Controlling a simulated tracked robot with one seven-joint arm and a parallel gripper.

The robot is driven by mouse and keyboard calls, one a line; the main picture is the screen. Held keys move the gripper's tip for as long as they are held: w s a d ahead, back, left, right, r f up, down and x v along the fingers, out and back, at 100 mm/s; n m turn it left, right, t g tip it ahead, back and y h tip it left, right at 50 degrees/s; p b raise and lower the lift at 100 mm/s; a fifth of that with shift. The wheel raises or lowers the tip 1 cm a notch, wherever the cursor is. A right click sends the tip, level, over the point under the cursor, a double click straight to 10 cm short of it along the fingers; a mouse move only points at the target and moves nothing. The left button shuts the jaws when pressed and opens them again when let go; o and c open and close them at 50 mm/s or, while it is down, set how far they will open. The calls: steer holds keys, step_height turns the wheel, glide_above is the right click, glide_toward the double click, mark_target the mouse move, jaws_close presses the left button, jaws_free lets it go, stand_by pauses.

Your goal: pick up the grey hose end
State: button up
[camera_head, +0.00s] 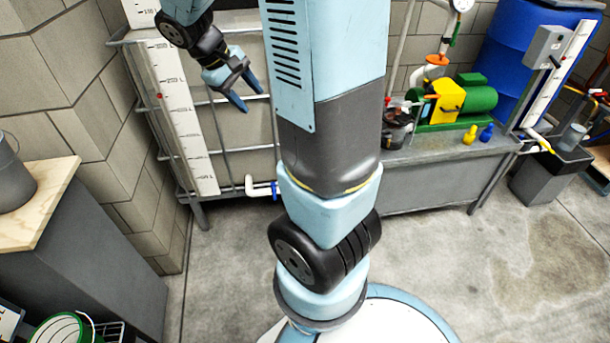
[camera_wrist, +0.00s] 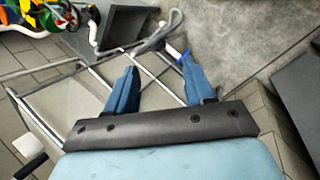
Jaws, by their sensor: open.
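My gripper (camera_head: 247,94) is open and empty, held in front of the caged tank at the upper left of the head view. In the wrist view its two blue fingers (camera_wrist: 159,72) stand apart with nothing between them touching. A grey curved tube (camera_wrist: 153,42), which looks like the hose, lies beyond the fingertips in the wrist view. I cannot tell for certain which part is its end. It is not clear in the head view, where my arm blocks the middle. A white outlet pipe with a blue collar (camera_head: 262,187) is low on the tank.
The tank's metal frame (camera_head: 183,190) is close to my gripper. A grey bench (camera_head: 430,195) carries a green and yellow pump (camera_head: 455,100). A blue drum (camera_head: 520,50) stands at the right. A wood-topped cabinet (camera_head: 55,190) with a bucket is at the left. The right floor is open.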

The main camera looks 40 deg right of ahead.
steer(key=w+d+f+n+g+h, duration=0.1)
steer(key=w+d+f+n+h, duration=0.15)
steer(key=f, duration=0.55)
steer(key=w+d+f+n+g+h, duration=0.1)
steer(key=w+d+f+n+h, duration=0.2)
steer(key=f, duration=0.6)
steer(key=w+d+f+n+h, duration=0.25)
steer(key=w+d+f, duration=0.25)
steer(key=f, duration=0.3)
steer(key=s+d+f+n+t+h, duration=0.25)
steer(key=f+n+t, duration=0.2)
steer(key=f, duration=0.85)
steer(key=s+d+f+n+t+h, duration=0.1)
steer(key=d+f+n+t+h, duration=0.15)
steer(key=f+n, duration=0.7)
steer(key=shift+w+d+f+m+t+y, duration=0.15)
steer(key=shift+w+d+f+m, duration=0.5)
steer(key=shift+d, duration=1.6)
steer(key=shift+w+d+f+m+t+y, duration=0.2)
steer(key=shift+w+d+f+m, duration=0.45)
steer(key=shift+d, duration=1.65)
steer(key=shift+w+d+f+m+t+y, duration=0.25)
steer(key=shift+w+d, duration=0.65)
steer(key=shift+d, duration=1.35)
steer(key=shift+f, duration=0.1)
jaws_close()
